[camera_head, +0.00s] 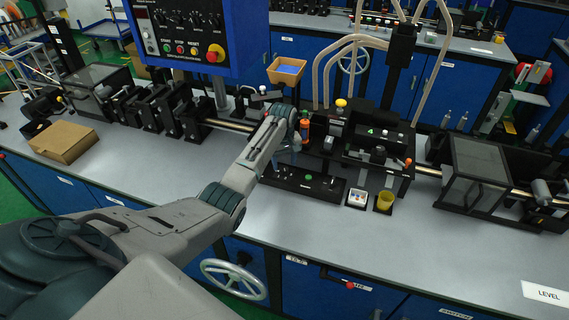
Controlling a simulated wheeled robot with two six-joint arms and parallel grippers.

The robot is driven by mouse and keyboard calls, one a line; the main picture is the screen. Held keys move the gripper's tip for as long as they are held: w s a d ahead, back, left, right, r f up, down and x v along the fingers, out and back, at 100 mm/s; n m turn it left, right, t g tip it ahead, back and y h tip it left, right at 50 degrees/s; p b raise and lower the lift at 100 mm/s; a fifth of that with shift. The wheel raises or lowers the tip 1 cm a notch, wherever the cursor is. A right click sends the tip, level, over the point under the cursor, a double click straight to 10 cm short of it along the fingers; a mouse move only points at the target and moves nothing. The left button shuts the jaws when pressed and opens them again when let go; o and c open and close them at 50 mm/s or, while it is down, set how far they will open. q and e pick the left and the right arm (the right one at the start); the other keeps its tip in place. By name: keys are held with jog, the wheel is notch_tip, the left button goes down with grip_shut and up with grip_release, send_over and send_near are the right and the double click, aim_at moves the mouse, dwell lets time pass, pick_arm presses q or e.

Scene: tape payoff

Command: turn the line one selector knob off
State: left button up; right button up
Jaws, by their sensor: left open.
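A blue control panel (250,40) stands at the upper left, its top cut off by the frame. Its dark face carries a row of small black knobs (187,19), coloured buttons and a red stop button on a yellow base (215,53). I cannot read the labels, so I cannot tell which knob is line one's selector. My left arm reaches up from the lower left. My left gripper (299,138) is open at its end, small in view, above the black station at the middle of the bench and below and right of the panel. My right gripper is not in view.
A cardboard box (63,142) lies on the grey bench at the left. A clear-covered guard (474,178) is at the right. The bench front is mostly free.

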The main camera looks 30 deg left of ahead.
aim_at(284, 170)
pick_arm(q)
notch_tip(284, 170, down, 2)
jog(key=shift+f, duration=0.3)
jog(key=shift+c, duration=0.7)
jog(key=c, duration=0.8)
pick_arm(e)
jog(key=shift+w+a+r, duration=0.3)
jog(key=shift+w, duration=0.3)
